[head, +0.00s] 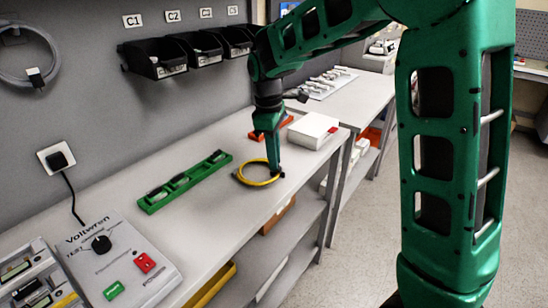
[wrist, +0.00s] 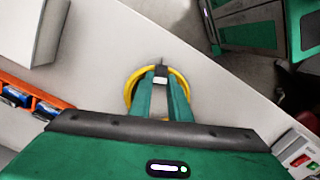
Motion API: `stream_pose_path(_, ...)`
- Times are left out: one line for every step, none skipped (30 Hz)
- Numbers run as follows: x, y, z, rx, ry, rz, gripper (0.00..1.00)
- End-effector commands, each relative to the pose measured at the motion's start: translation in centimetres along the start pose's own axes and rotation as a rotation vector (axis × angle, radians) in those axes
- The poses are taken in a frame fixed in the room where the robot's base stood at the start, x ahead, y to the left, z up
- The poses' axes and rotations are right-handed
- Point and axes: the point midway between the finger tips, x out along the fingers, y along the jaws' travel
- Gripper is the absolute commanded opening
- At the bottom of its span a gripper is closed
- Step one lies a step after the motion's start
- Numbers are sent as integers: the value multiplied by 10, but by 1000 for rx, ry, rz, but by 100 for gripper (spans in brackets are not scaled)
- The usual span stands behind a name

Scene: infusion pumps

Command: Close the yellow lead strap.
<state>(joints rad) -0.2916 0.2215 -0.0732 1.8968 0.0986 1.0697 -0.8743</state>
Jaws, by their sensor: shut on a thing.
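The yellow lead (head: 243,180) lies coiled on the workbench near its front edge, and it also shows in the wrist view (wrist: 128,92). My gripper (head: 274,172) points down at the right side of the coil. In the wrist view its fingers (wrist: 161,88) are shut on the small dark strap (wrist: 161,70) at the coil's edge. A pale patch shows on the strap between the fingertips. The fingers cover part of the strap and coil, so I cannot tell whether the strap is fastened.
A green rack (head: 185,181) lies left of the coil. A white box (head: 313,130) and an orange holder (wrist: 35,96) are close by. The Voltwren tester (head: 118,255) stands front left. Black bins (head: 155,57) hang on the wall. The bench around the coil is clear.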

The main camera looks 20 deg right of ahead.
Motion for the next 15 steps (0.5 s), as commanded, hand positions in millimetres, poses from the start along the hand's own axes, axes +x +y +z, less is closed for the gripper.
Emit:
stream_pose_path(1,-1,-4,-4,-24,0,0)
stream_pose_path(1,-1,-4,-4,-40,1,0)
stream_pose_path(2,-1,-6,-3,-64,0,0)
stream_pose_path(2,-1,-7,-5,-81,0,0)
stream_pose_path(2,-1,-8,-5,-99,0,0)
stream_pose_path(4,-1,-9,-5,-125,0,0)
stream_pose_path(4,-1,-10,-5,-144,1,0)
stream_pose_path(4,-2,-11,-5,-165,0,0)
stream_pose_path(5,-1,-13,-5,-191,1,0)
stream_pose_path(6,-2,-14,-5,-212,1,0)
stream_pose_path(6,-1,-14,-5,-232,1,0)
stream_pose_path(7,-1,-16,-3,-258,2,0)
stream_pose_path(8,-2,-17,-5,-278,2,0)
stream_pose_path(8,-2,-18,-5,-298,2,0)
stream_pose_path(9,-2,-19,-4,-324,3,0)
